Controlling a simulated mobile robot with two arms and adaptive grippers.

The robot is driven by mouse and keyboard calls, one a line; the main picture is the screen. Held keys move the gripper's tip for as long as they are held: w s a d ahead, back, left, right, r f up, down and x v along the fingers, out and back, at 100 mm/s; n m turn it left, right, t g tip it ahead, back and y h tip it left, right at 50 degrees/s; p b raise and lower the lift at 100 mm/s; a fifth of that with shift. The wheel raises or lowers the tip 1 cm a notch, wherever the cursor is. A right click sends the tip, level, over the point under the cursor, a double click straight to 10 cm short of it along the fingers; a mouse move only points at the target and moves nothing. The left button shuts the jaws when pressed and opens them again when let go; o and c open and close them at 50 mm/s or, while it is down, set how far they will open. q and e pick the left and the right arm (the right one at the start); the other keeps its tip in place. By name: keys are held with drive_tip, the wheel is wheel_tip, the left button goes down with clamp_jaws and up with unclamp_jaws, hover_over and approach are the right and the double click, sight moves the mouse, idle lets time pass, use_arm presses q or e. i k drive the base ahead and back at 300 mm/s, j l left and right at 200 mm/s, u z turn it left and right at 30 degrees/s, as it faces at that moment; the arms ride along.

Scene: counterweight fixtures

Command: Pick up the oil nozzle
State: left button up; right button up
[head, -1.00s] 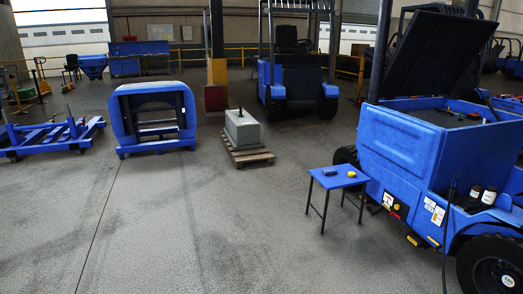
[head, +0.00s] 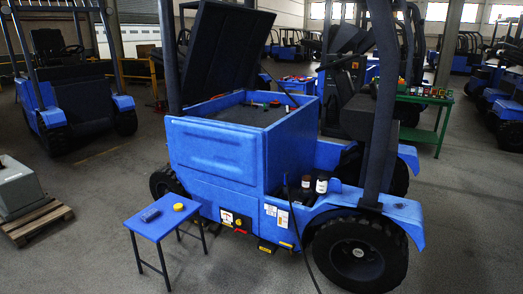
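A thin black hose or rod (head: 293,215) runs down beside the blue forklift (head: 215,150) to the floor. Its upper end is near the forklift's step; I cannot tell whether this is the oil nozzle. A small blue table (head: 160,226) stands in front of the forklift. On it lie a dark blue object (head: 150,215) and a round yellow cap (head: 179,207). Neither of my grippers is in view.
Two small bottles, one dark (head: 306,182) and one white-labelled (head: 322,185), stand on the forklift's side step. A green workbench (head: 425,98) with several items is behind at right. A concrete block (head: 17,188) sits on a pallet at left. The front floor is clear.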

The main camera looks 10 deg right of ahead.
sight(286, 182)
drive_tip(key=i+z, duration=0.45)
drive_tip(key=i, duration=0.95)
drive_tip(key=l, duration=0.1)
